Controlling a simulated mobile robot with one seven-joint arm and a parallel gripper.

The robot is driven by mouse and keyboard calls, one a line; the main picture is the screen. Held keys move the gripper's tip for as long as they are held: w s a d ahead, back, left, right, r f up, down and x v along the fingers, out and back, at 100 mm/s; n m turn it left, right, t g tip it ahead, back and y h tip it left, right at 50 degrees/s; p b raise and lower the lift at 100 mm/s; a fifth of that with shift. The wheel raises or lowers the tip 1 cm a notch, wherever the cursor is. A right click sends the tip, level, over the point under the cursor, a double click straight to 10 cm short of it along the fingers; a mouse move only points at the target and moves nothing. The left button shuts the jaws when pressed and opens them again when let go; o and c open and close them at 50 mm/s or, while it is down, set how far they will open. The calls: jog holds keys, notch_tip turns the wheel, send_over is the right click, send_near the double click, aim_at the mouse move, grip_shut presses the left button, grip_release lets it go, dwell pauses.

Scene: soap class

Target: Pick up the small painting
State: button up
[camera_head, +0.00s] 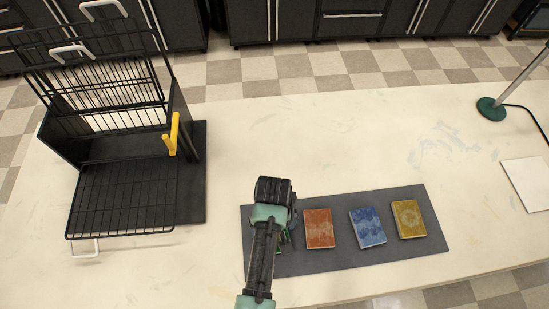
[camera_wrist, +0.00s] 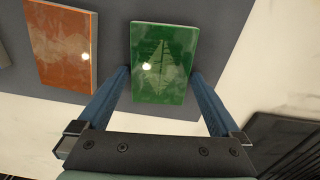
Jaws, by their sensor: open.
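Several small painted panels lie on a dark grey mat (camera_head: 340,258). A green painting with a pale leaf shape (camera_wrist: 161,62) lies between the fingers of my gripper (camera_wrist: 160,82) in the wrist view. The fingers are open, one on each side of its lower part, and I cannot tell whether they touch it. In the head view my arm and gripper (camera_head: 283,222) cover most of the green painting. To its right are an orange painting (camera_head: 319,229), a blue one (camera_head: 367,227) and a yellow one (camera_head: 408,219). The orange one also shows in the wrist view (camera_wrist: 62,45).
A black wire rack (camera_head: 122,195) with a yellow handle (camera_head: 173,135) stands on the left of the pale table (camera_head: 330,130). A green lamp base (camera_head: 491,108) and a white panel (camera_head: 527,183) are at the right. The table's middle behind the mat is clear.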

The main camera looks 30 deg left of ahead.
jog(key=shift+c, duration=0.3)
jog(key=c, duration=1)
